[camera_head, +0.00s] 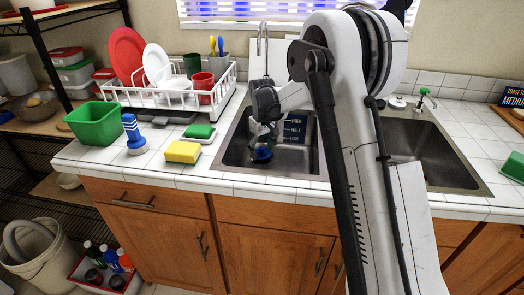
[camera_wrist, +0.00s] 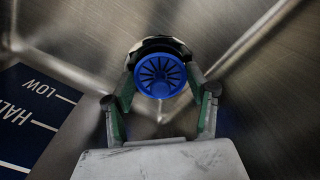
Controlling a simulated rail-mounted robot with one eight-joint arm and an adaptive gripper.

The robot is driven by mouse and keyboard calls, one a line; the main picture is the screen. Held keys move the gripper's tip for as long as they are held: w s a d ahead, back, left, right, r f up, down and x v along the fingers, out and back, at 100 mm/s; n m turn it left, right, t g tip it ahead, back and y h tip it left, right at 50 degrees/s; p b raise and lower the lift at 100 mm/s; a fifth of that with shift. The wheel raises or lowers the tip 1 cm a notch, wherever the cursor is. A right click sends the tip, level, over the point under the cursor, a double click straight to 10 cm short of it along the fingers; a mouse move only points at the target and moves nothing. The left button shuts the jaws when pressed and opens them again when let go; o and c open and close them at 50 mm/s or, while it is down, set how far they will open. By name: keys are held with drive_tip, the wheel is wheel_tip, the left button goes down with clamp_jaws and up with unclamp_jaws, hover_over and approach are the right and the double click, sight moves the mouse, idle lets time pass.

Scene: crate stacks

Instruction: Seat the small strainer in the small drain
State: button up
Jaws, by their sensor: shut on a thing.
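A round blue slotted strainer (camera_wrist: 160,76) is held between the fingertips of my gripper (camera_wrist: 161,84) in the wrist view. In the head view my gripper (camera_head: 263,136) reaches down into the left sink basin, with the blue strainer (camera_head: 262,154) low at its tips. Its slotted face shows in the wrist view. Behind its upper edge is a dark, pale-edged ring (camera_wrist: 150,42), partly hidden by the strainer; it may be the drain. I cannot tell whether the strainer touches the drain or the basin floor.
A blue level label (camera_wrist: 38,115) marked LOW is on the basin beside my gripper. The right basin (camera_head: 430,145) looks clear. A yellow sponge (camera_head: 183,152), blue brush (camera_head: 133,133), green tub (camera_head: 95,123) and dish rack (camera_head: 165,95) stand on the left counter.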

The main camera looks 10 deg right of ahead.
sight(262, 148)
drive_tip(key=shift+f+b, duration=0.3)
drive_tip(key=shift+f, duration=0.25)
drive_tip(key=o, duration=1.3)
drive_tip(key=shift+r, duration=3.85)
